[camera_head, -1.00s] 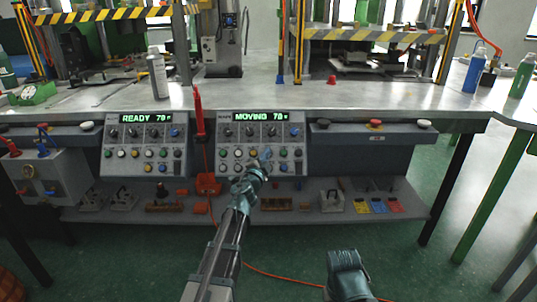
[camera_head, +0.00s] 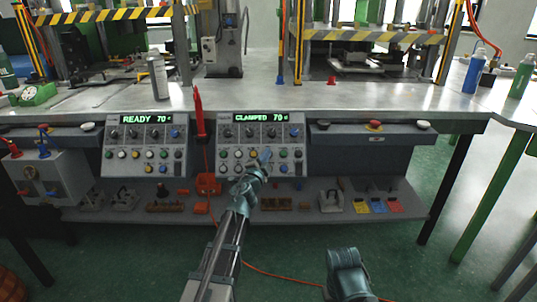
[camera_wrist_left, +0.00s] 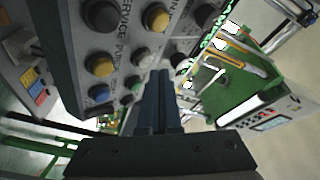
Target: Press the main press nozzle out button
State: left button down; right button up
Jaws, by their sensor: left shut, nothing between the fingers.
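The right-hand control panel (camera_head: 297,131) is grey with rows of knobs and coloured buttons. Its green display (camera_head: 262,117) reads CLAMPED 70. My left gripper (camera_head: 264,156) is shut and empty, its blue fingertips in front of the lower middle button rows. I cannot tell whether the tips touch a button.
A second panel (camera_head: 146,133) at left reads READY 70. A red pointed tool (camera_head: 199,110) stands between the panels. A red button (camera_head: 374,125) is on the bench front at right. A lower shelf (camera_head: 410,203) holds several small parts.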

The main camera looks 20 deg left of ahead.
pick_arm(q)
jog(key=shift+r, duration=0.1)
jog(key=s+r+p, duration=0.1)
jog(key=s+d+r+p, duration=0.1)
jog(key=s+r+p, duration=0.1)
jog(key=shift+s, duration=0.3)
dwell(0.5)
